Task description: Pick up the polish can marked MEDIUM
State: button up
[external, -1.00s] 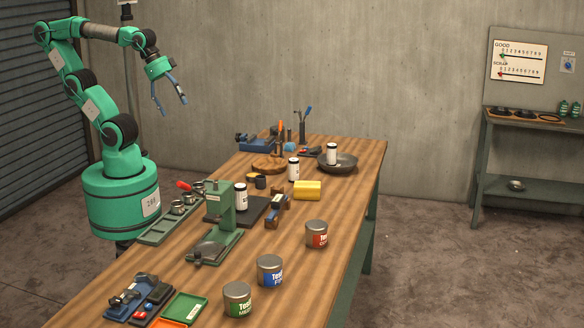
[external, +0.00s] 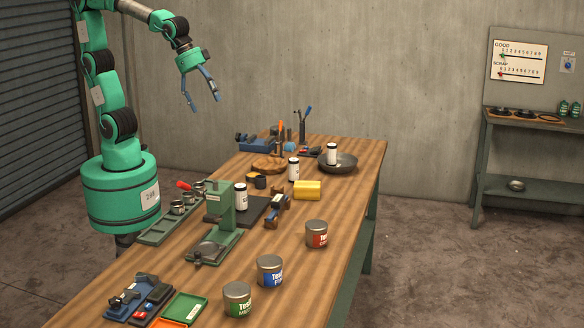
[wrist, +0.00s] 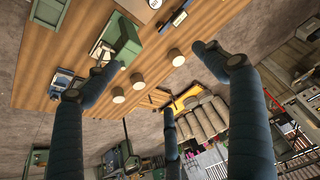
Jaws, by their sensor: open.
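The can marked MEDIUM (external: 237,300) has a green label and a grey lid. It stands upright near the table's front edge in the external view. A blue-labelled can (external: 269,271) stands just behind it, and a red-labelled can (external: 316,235) is further back to the right. My gripper (external: 206,102) is open and empty, high above and left of the table, far from the cans. In the wrist view, three round lids show between the dark fingers; the lowest one (wrist: 118,96) appears to be the MEDIUM can, but no labels are readable there.
The wooden table (external: 325,265) holds a green press (external: 220,222), a yellow block (external: 307,190), a dark bowl (external: 338,163) and white bottles. A green tray (external: 185,307) lies left of the MEDIUM can. Table surface right of the cans is clear.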

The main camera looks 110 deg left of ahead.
jog(key=w+d+f+m+p, duration=0.1)
jog(key=w+d+f+p, duration=0.15)
jog(key=w+d, duration=0.95)
jog(key=m+g+h+p, duration=0.1)
jog(key=m+p, duration=0.2)
jog(key=p, duration=0.2)
send_over(234, 288)
jog(key=s+a, duration=0.2)
jog(key=s, duration=0.3)
notch_tip(234, 288, down, 26)
jog(key=r, duration=0.1)
jog(key=shift+w+d+f, duration=0.15)
jog(key=shift+w+f, duration=0.05)
jog(key=shift+f, duration=0.05)
jog(key=shift+f, duration=0.1)
jog(key=shift+x, duration=4.2)
jog(key=shift+w+d+f+p, duration=0.1)
jog(key=shift+w+d+p, duration=0.05)
jog(key=shift+p, duration=0.15)
